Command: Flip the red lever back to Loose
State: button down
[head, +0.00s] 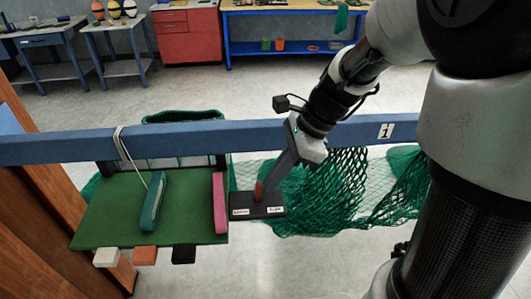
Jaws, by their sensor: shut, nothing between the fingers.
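The red lever (258,191) stands on a dark base plate (257,211) at the right edge of the green board. A small white label (239,212) is on the plate's left side and another (274,210) on its right side; their print is too small to read surely. The lever is short and looks close to upright; its exact tilt is unclear. My gripper (267,186) reaches down from the upper right, shut and empty. Its tips are right beside the lever on its right side and partly overlap it in view; I cannot tell whether they touch.
A blue beam (80,146) marked 1 runs across behind the plate. Green netting (335,190) hangs to the right. The green board (110,215) carries a teal bar (152,202), a pink bar (219,203) and small blocks along its front edge. Open floor lies in front.

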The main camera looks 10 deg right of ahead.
jog(key=shift+a+r+p, duration=0.5)
jog(key=shift+p, duration=0.35)
jog(key=shift+a+f, duration=0.1)
jog(key=shift+f, duration=0.15)
jog(key=shift+r, duration=0.1)
jog(key=shift+r+p, duration=0.7)
jog(key=shift+r, duration=0.1)
notch_tip(320, 180, up, 12)
jog(key=d+p, duration=0.1)
jog(key=p, duration=0.1)
jog(key=shift+f, duration=0.25)
